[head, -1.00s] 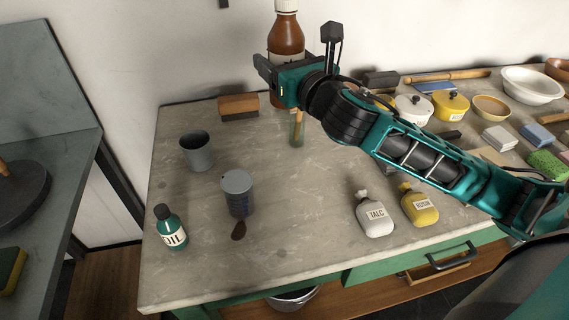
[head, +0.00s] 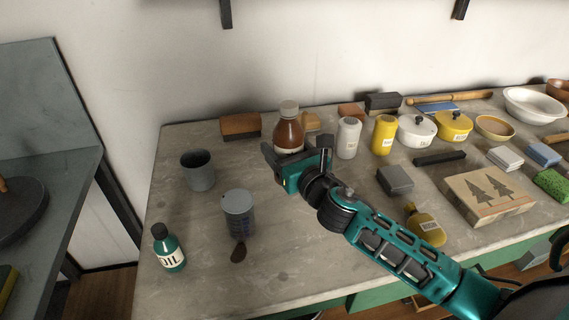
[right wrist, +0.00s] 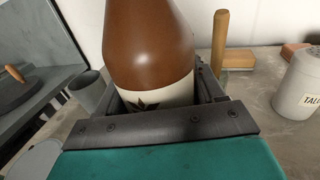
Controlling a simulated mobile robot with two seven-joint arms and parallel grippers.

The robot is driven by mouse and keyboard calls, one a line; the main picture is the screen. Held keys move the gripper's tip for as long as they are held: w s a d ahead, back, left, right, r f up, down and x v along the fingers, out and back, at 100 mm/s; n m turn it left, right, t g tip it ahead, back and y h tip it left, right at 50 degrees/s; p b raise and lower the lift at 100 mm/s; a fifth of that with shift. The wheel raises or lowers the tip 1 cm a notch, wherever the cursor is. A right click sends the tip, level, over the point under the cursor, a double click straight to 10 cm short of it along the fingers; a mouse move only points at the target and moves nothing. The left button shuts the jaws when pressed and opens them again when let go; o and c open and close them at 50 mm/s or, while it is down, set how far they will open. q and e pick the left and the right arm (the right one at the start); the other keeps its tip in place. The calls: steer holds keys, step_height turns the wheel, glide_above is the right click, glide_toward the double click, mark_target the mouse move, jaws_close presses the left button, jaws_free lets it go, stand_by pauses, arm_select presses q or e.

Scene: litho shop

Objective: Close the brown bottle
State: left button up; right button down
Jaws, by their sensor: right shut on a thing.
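The brown bottle (head: 290,133) is upright near the back of the counter, with a pale cap-like top (head: 289,108). I cannot tell whether that top is tight. My right gripper (head: 283,168) is shut on the bottle's lower body. In the right wrist view the brown bottle (right wrist: 150,45) stands between the jaws, over its pale label with a dark leaf mark. The bottle's top is out of that view, and its base is hidden by the gripper, so I cannot tell if it touches the counter. My left gripper is not in view.
A grey cup (head: 198,172), a grey can (head: 238,213) and a green oil bottle (head: 168,249) stand to the left. A white talc bottle (head: 349,138) and a yellow bottle (head: 384,135) stand right of the bottle.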

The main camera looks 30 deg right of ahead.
steer(key=shift+f+b, duration=1)
steer(key=shift+f, duration=1.1)
steer(key=shift+f, duration=0.2)
steer(key=shift+c, duration=0.7)
jaws_free()
steer(key=shift+r, duration=0.25)
steer(key=s, duration=0.5)
steer(key=s+b, duration=0.1)
steer(key=s, duration=0.4)
steer(key=shift+s+f, duration=0.2)
steer(key=shift+s, duration=0.2)
steer(key=shift+s+r, duration=0.15)
steer(key=shift+s, duration=0.5)
